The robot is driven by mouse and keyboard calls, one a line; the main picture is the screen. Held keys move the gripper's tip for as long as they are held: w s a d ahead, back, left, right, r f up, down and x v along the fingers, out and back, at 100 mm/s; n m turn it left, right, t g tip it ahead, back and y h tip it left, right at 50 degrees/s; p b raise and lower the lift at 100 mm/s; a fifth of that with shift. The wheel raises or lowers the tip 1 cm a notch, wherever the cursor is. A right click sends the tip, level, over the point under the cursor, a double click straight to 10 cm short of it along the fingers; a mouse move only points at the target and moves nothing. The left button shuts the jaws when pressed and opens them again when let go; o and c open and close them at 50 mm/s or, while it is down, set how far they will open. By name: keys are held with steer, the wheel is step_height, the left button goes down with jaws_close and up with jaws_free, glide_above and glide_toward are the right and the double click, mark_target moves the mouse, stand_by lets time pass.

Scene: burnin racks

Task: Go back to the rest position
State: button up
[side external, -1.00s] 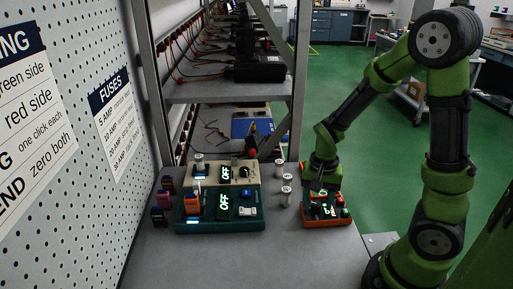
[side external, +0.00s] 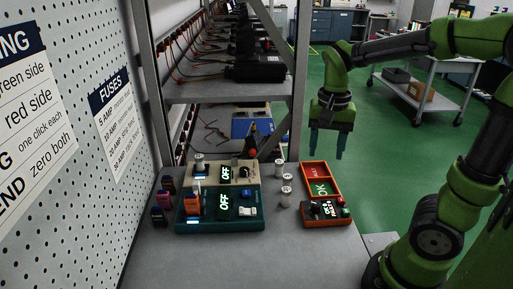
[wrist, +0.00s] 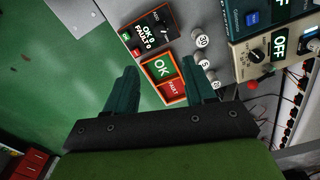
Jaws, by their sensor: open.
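My gripper (side external: 327,140) is raised above and behind the orange-red box, over the bench's right edge. Its two teal fingers point down, apart, with nothing between them; in the wrist view my gripper (wrist: 160,85) also shows open and empty. In the wrist view the box's display (wrist: 152,30) reads "OK 0, FAULT 0".
A teal unit (side external: 222,220) and a beige unit (side external: 252,172), both showing OFF, stand at left. Several silver cylinders (side external: 286,190) stand between them and the box. Small coloured blocks (side external: 158,216) sit far left. A shelf rack post (side external: 298,80) rises close left of my gripper.

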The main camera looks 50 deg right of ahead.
steer(key=s+a+r+n+t+y, duration=0.1)
steer(key=a+r+n+t, duration=0.1)
steer(key=a+n+t, duration=0.1)
steer(key=s+a+r+n+t+y, duration=0.1)
steer(key=s+a+r+n+t, duration=0.1)
steer(key=a+n+t, duration=0.2)
steer(key=a+n, duration=0.1)
steer(key=a, duration=0.2)
steer(key=shift+a, duration=0.25)
steer(key=shift+f, duration=0.1)
stand_by(0.6)
